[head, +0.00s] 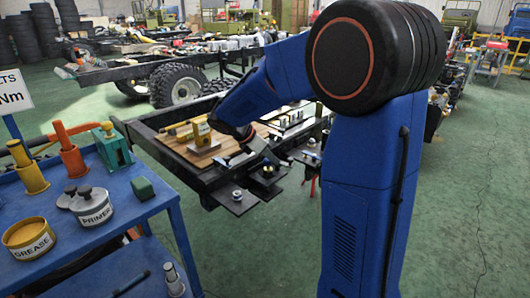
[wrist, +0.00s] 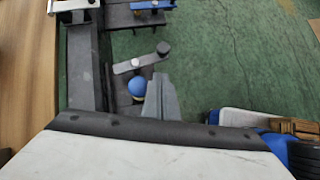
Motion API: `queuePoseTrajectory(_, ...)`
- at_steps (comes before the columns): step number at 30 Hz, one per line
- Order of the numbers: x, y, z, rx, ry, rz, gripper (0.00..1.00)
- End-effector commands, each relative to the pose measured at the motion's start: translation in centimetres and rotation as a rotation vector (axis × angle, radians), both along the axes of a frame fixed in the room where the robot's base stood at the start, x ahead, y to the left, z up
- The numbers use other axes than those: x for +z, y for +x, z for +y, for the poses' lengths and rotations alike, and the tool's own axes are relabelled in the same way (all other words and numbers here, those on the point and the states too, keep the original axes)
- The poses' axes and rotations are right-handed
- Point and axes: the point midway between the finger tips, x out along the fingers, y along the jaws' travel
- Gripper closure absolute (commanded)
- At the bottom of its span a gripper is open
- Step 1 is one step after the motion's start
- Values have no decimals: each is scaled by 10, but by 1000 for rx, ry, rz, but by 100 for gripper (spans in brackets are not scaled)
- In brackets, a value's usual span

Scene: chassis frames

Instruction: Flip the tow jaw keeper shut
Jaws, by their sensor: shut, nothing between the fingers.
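In the wrist view, a light grey lever, which looks like the tow jaw keeper (wrist: 138,62), reaches from a pivot up and right to a dark round knob (wrist: 163,47). A blue ball (wrist: 137,85) sits just below the lever on a dark plate. My gripper (wrist: 160,82) is shut and empty. Its grey tip points up the picture, just right of the ball and below the knob, seemingly apart from the lever. In the head view my gripper (head: 273,158) is over the dark hitch plates (head: 237,205) at the frame's end; the keeper is too small to make out there.
A black chassis frame (head: 180,170) carries a wooden board with a yellow part (head: 201,133). A blue cart (head: 120,208) with grease and primer tins stands at left. In the wrist view a blue bracket (wrist: 152,5) is at the top, with green floor open to the right.

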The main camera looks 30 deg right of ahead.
Motion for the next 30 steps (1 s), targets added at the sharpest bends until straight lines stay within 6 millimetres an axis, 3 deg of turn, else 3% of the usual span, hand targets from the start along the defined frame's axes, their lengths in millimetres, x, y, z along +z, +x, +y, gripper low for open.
queuePoseTrajectory(3,-2,0,-17,-2,-1,-1,100)
queuePoseTrajectory(9,-5,1,-34,-1,-1,0,100)
queuePoseTrajectory(30,-5,1,-40,30,0,-1,100)
